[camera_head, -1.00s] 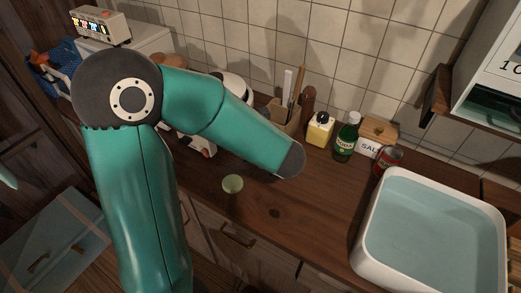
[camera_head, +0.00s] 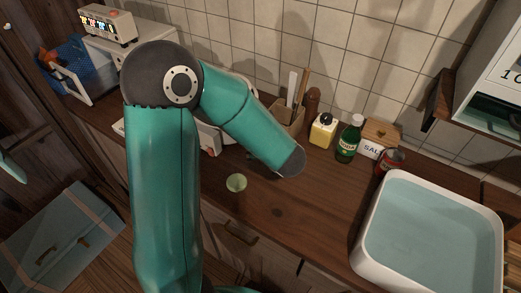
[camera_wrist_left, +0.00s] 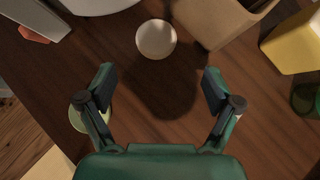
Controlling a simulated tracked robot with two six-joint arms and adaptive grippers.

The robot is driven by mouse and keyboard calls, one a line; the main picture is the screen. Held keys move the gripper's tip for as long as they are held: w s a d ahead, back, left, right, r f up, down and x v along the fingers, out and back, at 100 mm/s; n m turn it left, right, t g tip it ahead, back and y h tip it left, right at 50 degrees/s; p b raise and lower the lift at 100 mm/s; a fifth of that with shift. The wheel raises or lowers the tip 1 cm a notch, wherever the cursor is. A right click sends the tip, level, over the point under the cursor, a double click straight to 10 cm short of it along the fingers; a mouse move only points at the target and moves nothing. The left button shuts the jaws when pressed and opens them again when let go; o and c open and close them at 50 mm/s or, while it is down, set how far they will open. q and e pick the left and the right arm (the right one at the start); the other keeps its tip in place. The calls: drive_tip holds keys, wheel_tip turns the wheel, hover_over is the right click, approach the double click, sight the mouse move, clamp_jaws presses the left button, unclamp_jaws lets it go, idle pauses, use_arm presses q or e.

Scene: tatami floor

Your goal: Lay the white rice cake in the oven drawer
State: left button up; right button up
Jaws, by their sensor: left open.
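The white rice cake (camera_wrist_left: 155,39) is a round pale disc on the wooden counter in the left wrist view, just beyond my fingertips. My left gripper (camera_wrist_left: 159,84) is open and empty, its two fingers apart and pointing toward the cake, with bare counter between them. In the head view my own arm hides this gripper and the white cake. A white appliance (camera_head: 209,138), possibly the oven, shows partly behind my arm; I cannot make out its drawer. My right gripper is not in view.
A green round piece (camera_head: 236,183) lies near the counter's front edge; it also shows beside my left finger in the wrist view (camera_wrist_left: 76,118). A utensil holder (camera_head: 287,119), yellow bottle (camera_head: 322,132), green bottle (camera_head: 348,141) and red can (camera_head: 391,161) line the back. A white basin (camera_head: 366,235) stands right.

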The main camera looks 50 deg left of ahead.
use_arm(q)
drive_tip(key=x, duration=0.7)
drive_tip(key=shift+s+a+p, duration=0.1)
drive_tip(key=shift+a+p, duration=0.15)
drive_tip(key=shift+p, duration=0.15)
drive_tip(key=c, duration=1.3)
drive_tip(key=shift+c, duration=0.2)
drive_tip(key=shift+r, duration=0.2)
